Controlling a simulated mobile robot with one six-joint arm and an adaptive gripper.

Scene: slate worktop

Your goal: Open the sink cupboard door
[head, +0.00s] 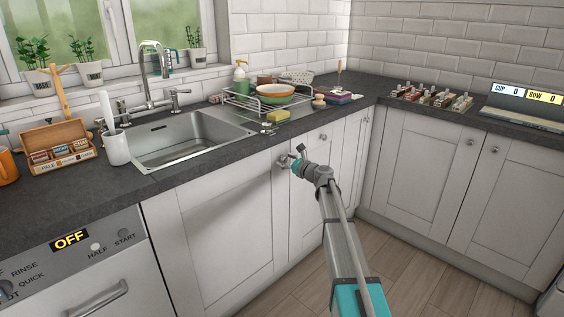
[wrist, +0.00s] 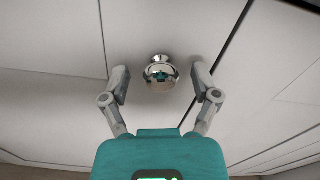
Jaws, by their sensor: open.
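The sink cupboard door (head: 228,230) is the wide white panel below the sink (head: 190,138). It looks shut, flush with its neighbour. Its round metal knob (wrist: 160,72) shows in the wrist view, near the door's right edge. My gripper (wrist: 160,78) is open, with one finger on each side of the knob and a visible gap to it on both sides. In the head view my gripper (head: 299,157) is at the door's upper right corner, and it hides most of the knob there.
A narrower white door (head: 308,208) with its own knob stands just right. A dishwasher (head: 95,270) with an OFF display is at the left. The dark worktop (head: 210,178) overhangs above the door. Wooden floor (head: 405,270) is clear in front.

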